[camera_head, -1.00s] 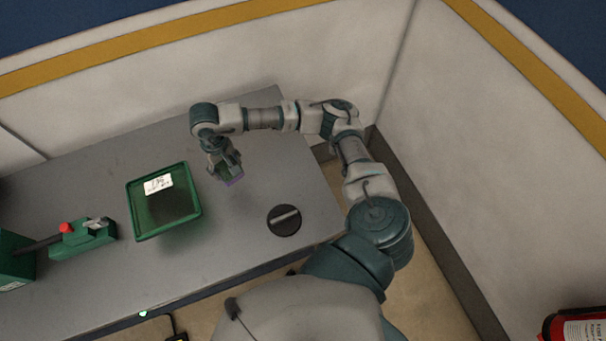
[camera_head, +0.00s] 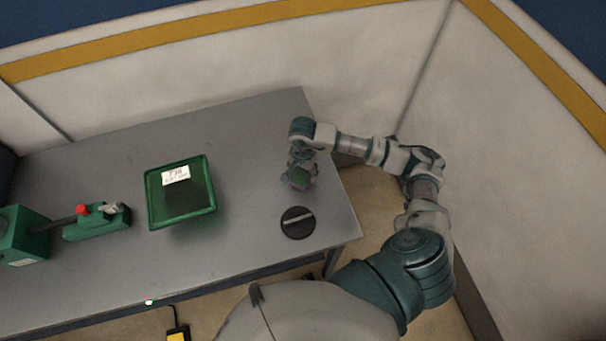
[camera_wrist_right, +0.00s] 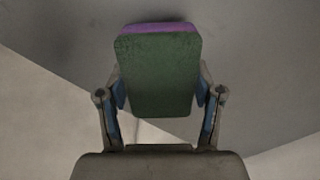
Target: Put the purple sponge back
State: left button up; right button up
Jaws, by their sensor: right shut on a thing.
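The sponge (camera_wrist_right: 158,75) is between the two fingers of my right gripper (camera_wrist_right: 162,100) in the right wrist view, with a green broad face toward the camera and a purple strip (camera_wrist_right: 160,28) along its far edge. In the head view the right gripper (camera_head: 300,178) is shut on the sponge, over the right part of the table, above and behind the round black disc. The sponge shows there as a small green and purple patch. My left gripper is not in view.
The green tray (camera_head: 211,192) with a white label stands on the grey table (camera_head: 120,255), left of the right gripper. The black disc (camera_head: 298,222) with a light bar lies near the table's right end. A green device (camera_head: 98,224) with a red knob stands at left. A wall is behind.

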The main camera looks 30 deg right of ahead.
aim_at(304, 171)
notch_tip(304, 171, down, 2)
jog(key=shift+f, duration=0.1)
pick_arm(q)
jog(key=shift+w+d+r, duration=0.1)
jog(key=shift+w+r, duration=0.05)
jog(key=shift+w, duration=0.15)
pick_arm(e)
jog(key=shift+d, duration=0.15)
jog(key=shift+d+f, duration=0.1)
jog(key=o, duration=1.1)
notch_tip(304, 171, up, 12)
jog(key=shift+r+b, duration=0.1)
jog(key=shift+b, duration=0.3)
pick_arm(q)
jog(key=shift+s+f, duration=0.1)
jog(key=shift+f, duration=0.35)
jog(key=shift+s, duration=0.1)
